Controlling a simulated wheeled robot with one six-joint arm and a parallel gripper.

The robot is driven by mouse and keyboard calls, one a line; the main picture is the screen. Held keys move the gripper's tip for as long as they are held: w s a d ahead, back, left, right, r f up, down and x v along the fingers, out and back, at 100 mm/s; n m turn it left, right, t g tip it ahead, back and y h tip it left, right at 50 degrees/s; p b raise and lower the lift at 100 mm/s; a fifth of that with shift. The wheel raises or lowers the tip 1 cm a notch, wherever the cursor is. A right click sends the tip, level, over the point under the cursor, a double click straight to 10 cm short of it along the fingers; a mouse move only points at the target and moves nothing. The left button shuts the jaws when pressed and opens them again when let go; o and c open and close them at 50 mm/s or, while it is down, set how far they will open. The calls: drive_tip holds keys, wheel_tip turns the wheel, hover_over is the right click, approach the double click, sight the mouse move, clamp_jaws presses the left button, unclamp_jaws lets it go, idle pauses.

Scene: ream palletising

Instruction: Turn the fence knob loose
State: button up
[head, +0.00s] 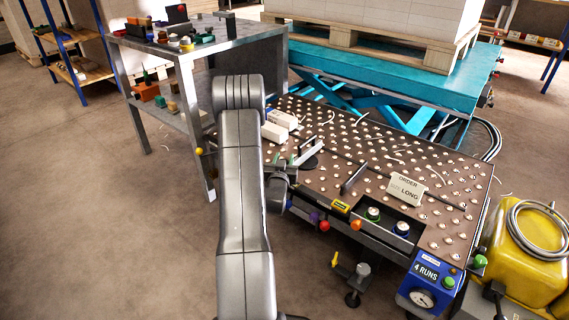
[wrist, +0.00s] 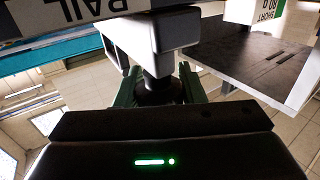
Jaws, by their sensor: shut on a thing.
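My gripper (head: 286,161) is at the left edge of the brown ball-topped table (head: 432,236). In the wrist view its green fingers (wrist: 158,92) are on both sides of a dark round knob (wrist: 157,86) and shut on it. The knob sits under a grey block (wrist: 160,33), joined by a short dark stem. A label reading RAIL (wrist: 72,14) shows beside the block. In the head view the knob is too small and covered to make out. A grey upright bar (head: 309,148) on a dark round base stands just right of my gripper.
White blocks (head: 283,118) lie behind my gripper. A sign reading ORDER LONG (head: 408,189) and a dark bar (head: 353,178) are on the table. Coloured knobs (head: 324,226) line its front edge. A grey bench (head: 231,48) stands at left, a teal lift (head: 440,88) behind.

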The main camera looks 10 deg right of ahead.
idle(0.4)
drive_tip(key=o, duration=1)
drive_tip(key=p+v, duration=0.2)
drive_tip(key=v, duration=1.1)
drive_tip(key=shift+s+p, duration=0.4)
drive_tip(key=shift+a, duration=0.15)
